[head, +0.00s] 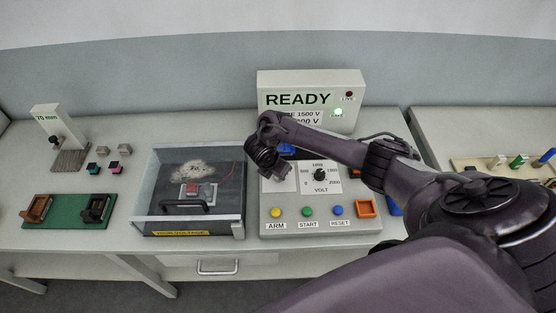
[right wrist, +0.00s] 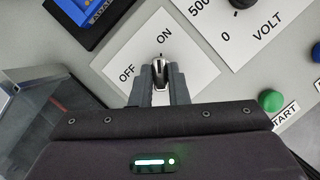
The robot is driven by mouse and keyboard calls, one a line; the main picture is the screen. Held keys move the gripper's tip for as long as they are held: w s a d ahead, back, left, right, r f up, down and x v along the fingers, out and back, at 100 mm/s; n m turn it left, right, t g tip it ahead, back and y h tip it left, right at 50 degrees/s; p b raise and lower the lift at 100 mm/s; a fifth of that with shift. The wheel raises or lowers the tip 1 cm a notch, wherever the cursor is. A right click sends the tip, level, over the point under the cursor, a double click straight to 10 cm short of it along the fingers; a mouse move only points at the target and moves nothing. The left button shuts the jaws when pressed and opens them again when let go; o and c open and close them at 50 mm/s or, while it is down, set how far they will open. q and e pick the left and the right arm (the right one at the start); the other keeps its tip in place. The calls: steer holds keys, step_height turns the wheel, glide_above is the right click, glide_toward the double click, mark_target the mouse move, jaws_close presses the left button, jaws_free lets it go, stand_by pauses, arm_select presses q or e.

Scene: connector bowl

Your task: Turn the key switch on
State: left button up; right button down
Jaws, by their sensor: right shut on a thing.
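The key switch (right wrist: 159,70) sits on a white plate (right wrist: 150,52) marked OFF and ON in the right wrist view. My right gripper (right wrist: 160,82) is shut on the key, one finger on each side of it. The key's tip points up the picture, toward the ON label. In the head view my right gripper (head: 270,165) is over the left part of the control panel (head: 325,222) and hides the key. My left gripper is not in view.
The VOLT dial (head: 320,175) is right of the key plate. Yellow, green and blue buttons (head: 307,212) line the panel front. A clear-walled box (head: 190,222) stands close on the left. A READY display (head: 300,98) stands behind.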

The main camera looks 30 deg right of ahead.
steer(key=shift+w+r+m, duration=0.1)
steer(key=shift+r+m, duration=0.05)
steer(key=shift+m, duration=0.55)
steer(key=c, duration=1.4)
jaws_free()
steer(key=v, duration=0.2)
steer(key=shift+a+r, duration=0.65)
steer(key=shift+r, duration=0.05)
steer(key=shift+a+r, duration=0.1)
steer(key=shift+r, duration=0.5)
steer(key=v, duration=0.2)
steer(key=shift+r, duration=0.35)
